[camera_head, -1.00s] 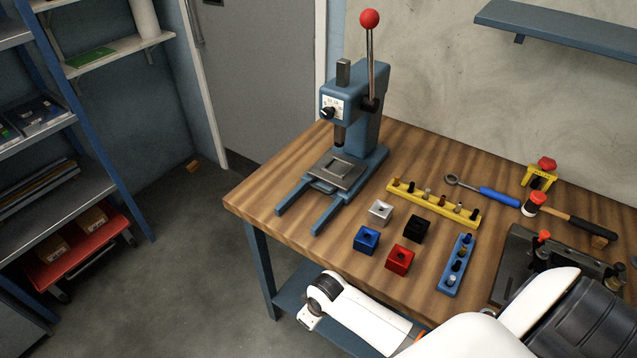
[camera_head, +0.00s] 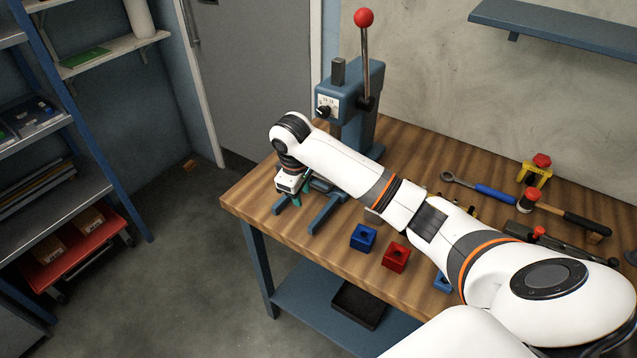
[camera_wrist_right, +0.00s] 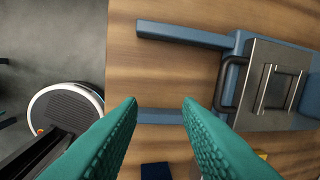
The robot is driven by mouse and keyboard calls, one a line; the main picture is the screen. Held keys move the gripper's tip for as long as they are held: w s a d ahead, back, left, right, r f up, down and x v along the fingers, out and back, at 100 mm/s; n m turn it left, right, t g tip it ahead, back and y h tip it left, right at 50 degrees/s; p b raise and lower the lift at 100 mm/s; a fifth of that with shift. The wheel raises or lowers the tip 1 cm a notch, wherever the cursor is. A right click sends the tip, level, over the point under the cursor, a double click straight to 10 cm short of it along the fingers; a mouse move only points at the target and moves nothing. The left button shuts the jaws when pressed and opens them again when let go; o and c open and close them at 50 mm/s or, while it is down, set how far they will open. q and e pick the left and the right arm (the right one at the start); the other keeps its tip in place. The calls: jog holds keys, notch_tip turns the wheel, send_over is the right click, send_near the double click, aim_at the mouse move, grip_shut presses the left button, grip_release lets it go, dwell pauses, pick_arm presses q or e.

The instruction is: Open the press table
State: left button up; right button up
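The blue arbor press (camera_head: 340,107) with its red-knobbed lever stands at the back of the wooden bench. Its press table (camera_wrist_right: 262,112) is a grey metal plate with a dark loop handle (camera_wrist_right: 224,84) on its near edge, seen in the right wrist view. In the head view my right arm hides most of the plate. My right gripper (camera_wrist_right: 160,100) has its teal fingers apart and empty, over a blue base leg. The handle lies just right of the fingers, not between them. In the head view the right gripper (camera_head: 296,196) hangs by the press legs. My left gripper is out of view.
A blue block (camera_head: 363,238) and a red block (camera_head: 396,257) sit on the bench beneath and in front of my right forearm. A blue-handled wrench (camera_head: 492,193) and a hammer (camera_head: 570,221) lie at the right. The bench's left front corner is clear.

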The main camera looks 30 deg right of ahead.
notch_tip(320, 180, up, 6)
jog(key=m, duration=0.1)
send_over(320, 188)
jog(key=s+a, duration=0.1)
jog(key=a, duration=0.2)
jog(key=f, duration=0.3)
jog(key=d+f+p, duration=0.1)
jog(key=f, duration=0.3)
jog(key=d+f, duration=0.1)
jog(key=f, duration=0.3)
jog(key=shift+w+d+p, duration=0.25)
jog(key=shift+w+p, duration=0.05)
jog(key=shift+w, duration=0.1)
grip_shut()
